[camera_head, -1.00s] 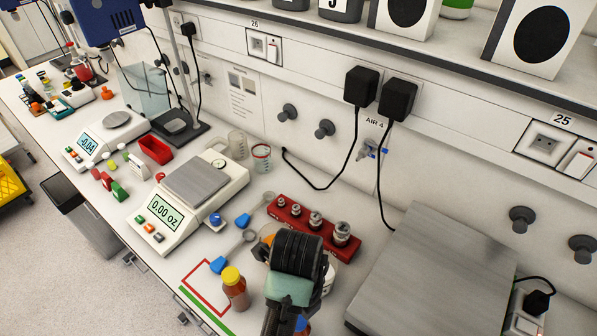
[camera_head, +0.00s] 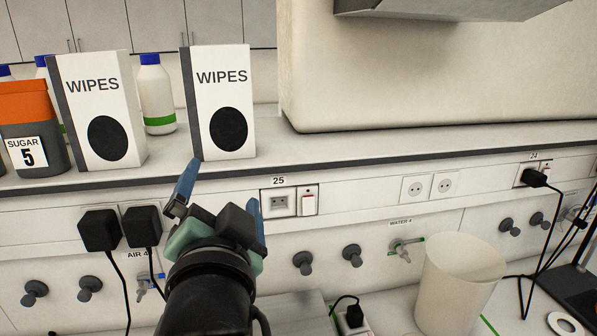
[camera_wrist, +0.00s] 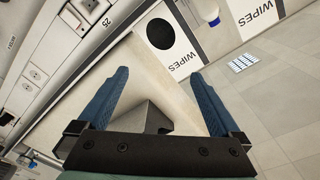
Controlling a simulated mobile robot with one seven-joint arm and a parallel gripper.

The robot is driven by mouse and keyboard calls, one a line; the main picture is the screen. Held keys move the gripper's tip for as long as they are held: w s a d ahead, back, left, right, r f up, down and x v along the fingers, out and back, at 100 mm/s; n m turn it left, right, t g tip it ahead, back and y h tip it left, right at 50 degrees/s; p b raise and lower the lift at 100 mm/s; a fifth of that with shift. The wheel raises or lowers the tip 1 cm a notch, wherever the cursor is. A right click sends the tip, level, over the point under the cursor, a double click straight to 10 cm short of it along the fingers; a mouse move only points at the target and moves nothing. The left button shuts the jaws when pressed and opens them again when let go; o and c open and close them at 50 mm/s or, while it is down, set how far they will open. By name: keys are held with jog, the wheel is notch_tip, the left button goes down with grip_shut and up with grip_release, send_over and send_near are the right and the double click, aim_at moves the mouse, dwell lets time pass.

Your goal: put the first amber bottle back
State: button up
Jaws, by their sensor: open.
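No amber bottle shows in either view now. My gripper (camera_head: 224,181) is raised in front of the upper shelf's edge in the head view, below the right wipes box. Its two blue fingers are apart with nothing between them. In the wrist view my gripper (camera_wrist: 162,75) also shows spread, empty fingers.
The shelf (camera_head: 350,150) holds two white wipes boxes (camera_head: 222,100), an orange-topped sugar container (camera_head: 32,125) and a white bottle with a blue cap (camera_head: 157,95). Black plugs (camera_head: 98,230) and taps line the wall below. A beige cylinder (camera_head: 455,285) stands at the lower right.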

jog(key=s+d+r+n+t+h, duration=0.1)
jog(key=s+d+r+n+t, duration=0.1)
jog(key=r, duration=0.5)
jog(key=s+d+r+n+t+h, duration=0.1)
jog(key=s+d+r+n+t, duration=0.1)
jog(key=s+d+r+t, duration=0.2)
jog(key=s+d+r+n+t+h, duration=0.1)
jog(key=s+d+r+n+t, duration=0.1)
jog(key=s+r, duration=0.4)
notch_tip(320, 180, up, 5)
jog(key=d+t, duration=0.1)
jog(key=d, duration=0.1)
jog(key=shift+s+d+t+h, duration=0.3)
jog(key=shift+d+t+h, duration=0.1)
jog(key=shift+f, duration=0.2)
